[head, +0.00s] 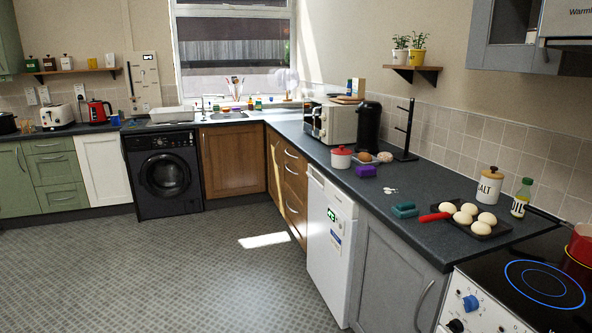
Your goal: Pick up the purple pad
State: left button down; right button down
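The purple pad (366,171) is a small block-like thing lying on the dark worktop (385,182) on the right side of the head view. It lies in front of a white pot with a red lid (341,158) and a brown board or plate (366,158) with round food on it. A teal pad (404,210) lies nearer, separate from the purple one. Neither of my grippers shows in the head view, and nothing touches the purple pad from above.
Small whitish items (390,190) lie near the purple pad. A black coffee machine (368,127) and mug stand (406,132) stand behind. The patterned floor (190,270) is clear.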

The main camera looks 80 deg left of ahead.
aim_at(364, 171)
jog(key=j+u, duration=0.1)
jog(key=u, duration=2)
